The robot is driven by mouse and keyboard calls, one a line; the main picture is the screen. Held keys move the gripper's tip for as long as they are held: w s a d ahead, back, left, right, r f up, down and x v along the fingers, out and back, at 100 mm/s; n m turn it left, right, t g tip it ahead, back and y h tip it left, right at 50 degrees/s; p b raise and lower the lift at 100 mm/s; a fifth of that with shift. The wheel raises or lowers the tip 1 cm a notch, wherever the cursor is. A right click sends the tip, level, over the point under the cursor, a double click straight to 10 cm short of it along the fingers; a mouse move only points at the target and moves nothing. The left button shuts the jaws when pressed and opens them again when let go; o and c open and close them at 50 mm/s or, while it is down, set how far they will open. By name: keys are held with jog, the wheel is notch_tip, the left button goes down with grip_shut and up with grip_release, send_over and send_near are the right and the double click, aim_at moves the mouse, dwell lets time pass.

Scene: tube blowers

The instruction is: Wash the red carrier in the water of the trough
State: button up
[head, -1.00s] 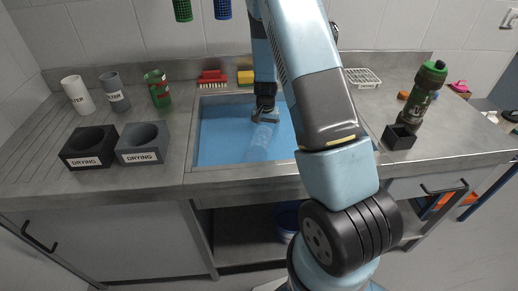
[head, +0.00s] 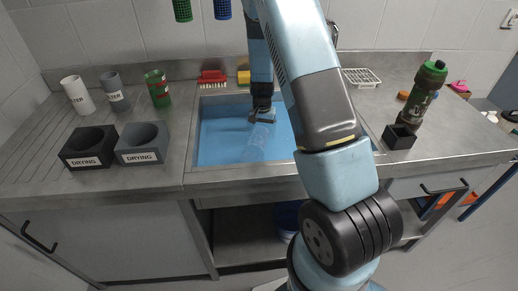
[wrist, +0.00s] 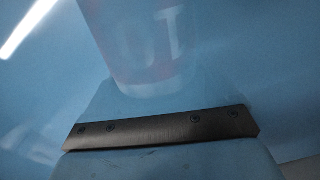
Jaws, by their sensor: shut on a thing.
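The trough (head: 215,145) is a sink with blue water set into the metal counter. My gripper (head: 262,119) is down inside the trough, shut on a carrier (head: 258,143). The carrier looks pale and see-through in the head view and is tilted down toward the front. In the wrist view the carrier (wrist: 140,45) shows a faint reddish tint and white markings, seen through a blue haze. A gripper finger with a dark bar (wrist: 160,128) lies across the picture below it. The carrier's far end is out of the wrist view.
Black (head: 88,147) and grey (head: 142,143) DRYING holders stand left of the trough, with white (head: 77,95), grey (head: 115,91) and green (head: 157,89) cups behind. A red brush (head: 212,78) lies at the back edge.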

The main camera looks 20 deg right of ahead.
notch_tip(320, 180, up, 19)
dwell(2.4)
dwell(1.2)
